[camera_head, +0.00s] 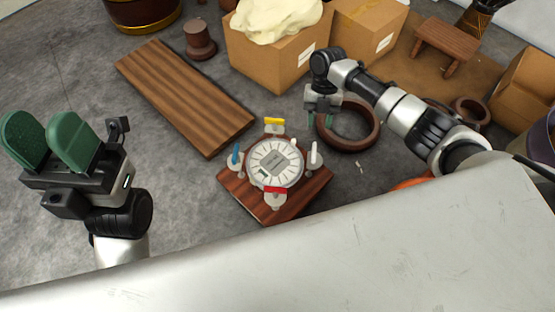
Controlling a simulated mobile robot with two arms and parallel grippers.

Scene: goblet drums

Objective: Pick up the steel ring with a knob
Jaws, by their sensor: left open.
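I cannot make out a plainly steel ring with a knob. A round pale dial-like piece (276,163) with a dark rim sits on a square wooden base (233,190). Yellow, blue, white and red levers stand around it. A brown ring (349,145) lies on the floor to its upper right. My left gripper (50,140) is open and empty at the left, far from both.
A striped wooden board (185,95) lies left of centre. Cardboard boxes (265,68), one with a cream lump (277,18) on top, stand behind. A small brown spool (200,42), a wooden stool (447,42) and a smaller ring (470,108) are further back. Grey floor is free at left.

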